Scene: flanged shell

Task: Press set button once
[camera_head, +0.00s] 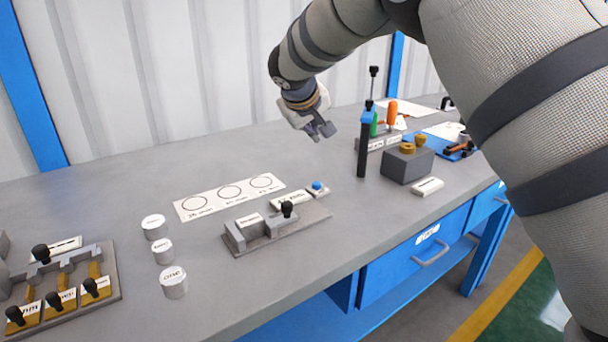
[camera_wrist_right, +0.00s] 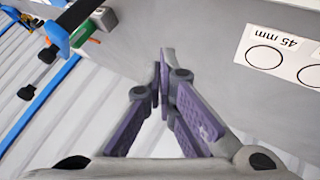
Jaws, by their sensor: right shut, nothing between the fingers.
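A blue button (camera_head: 317,185) sits on a small pale base on the bench, at the right end of a labelled white block (camera_head: 292,200). The label's print is too small to read for certain. My right gripper (camera_head: 322,129) is above the bench, up and beyond the button in the head view, apart from it. In the right wrist view its fingers (camera_wrist_right: 164,75) are closed together with nothing between them. The button does not show in the right wrist view. My left gripper is not in view.
A grey fixture with a black knob (camera_head: 287,208) stands just in front of the button. A card with circles (camera_head: 229,193) lies to the left. A blue-topped black post (camera_head: 364,145) and a grey box (camera_head: 408,164) stand to the right. White cylinders (camera_head: 173,283) stand at left.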

